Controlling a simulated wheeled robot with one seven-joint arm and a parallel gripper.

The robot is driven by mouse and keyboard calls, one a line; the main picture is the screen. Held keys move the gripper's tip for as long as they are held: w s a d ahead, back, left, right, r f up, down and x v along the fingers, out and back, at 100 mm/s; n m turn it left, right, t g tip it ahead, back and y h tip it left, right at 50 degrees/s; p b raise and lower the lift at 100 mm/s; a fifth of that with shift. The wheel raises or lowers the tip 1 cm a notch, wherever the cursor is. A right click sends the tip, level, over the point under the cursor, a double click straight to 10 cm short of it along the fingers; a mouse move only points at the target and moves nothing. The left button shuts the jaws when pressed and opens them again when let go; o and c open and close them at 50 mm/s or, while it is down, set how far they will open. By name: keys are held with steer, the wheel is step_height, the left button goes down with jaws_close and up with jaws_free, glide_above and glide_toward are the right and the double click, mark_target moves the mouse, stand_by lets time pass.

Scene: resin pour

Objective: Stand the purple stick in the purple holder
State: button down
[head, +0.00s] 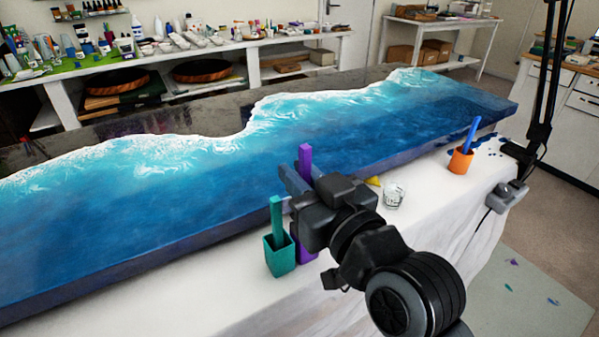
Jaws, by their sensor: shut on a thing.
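The purple stick (305,160) stands roughly upright, its top showing above my gripper. My gripper (297,182) is shut on the stick. The purple holder (305,250) stands on the white-covered table directly below my gripper, mostly hidden behind it and the teal holder. The stick's lower end is hidden, so I cannot tell whether it is inside the purple holder.
The teal holder (279,257) with a teal stick (277,218) stands just left of the purple holder. An orange holder (460,161) with a blue stick (471,134) stands to the right. A clear glass (394,197) is nearer. The blue resin slab (200,210) lies behind.

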steer(key=shift+f+b, duration=1.4)
steer(key=shift+f, duration=0.6)
steer(key=c, duration=1)
jaws_free()
steer(key=shift+d, duration=0.1)
steer(key=b+v, duration=0.1)
steer(key=v, duration=0.6)
steer(key=shift+s+d, duration=0.15)
steer(key=shift+s, duration=0.15)
